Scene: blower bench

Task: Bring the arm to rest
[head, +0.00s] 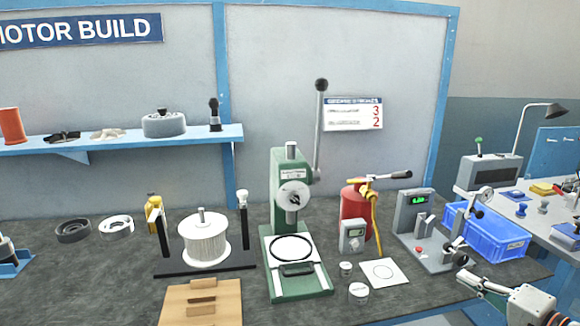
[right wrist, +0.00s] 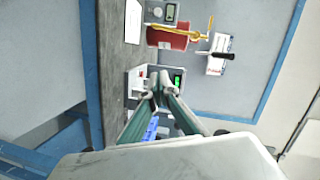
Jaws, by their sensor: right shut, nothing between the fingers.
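My right gripper (head: 468,281) is at the lower right of the head view, at the right front part of the dark bench top (head: 390,290). Its fingers are shut and empty. In the right wrist view its fingertips (right wrist: 158,85) come together in front of the grey tester with the green display (right wrist: 178,80). In the head view this grey tester (head: 412,218) stands beyond the gripper, apart from it. My left gripper is not in view.
A green press (head: 283,215) stands mid-bench, with a red canister (head: 354,208) to its right. A blue crate (head: 490,238) lies behind the right gripper. A wound spool (head: 203,240) stands on a dark stand at left. Bench space near white card (head: 384,272) is partly free.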

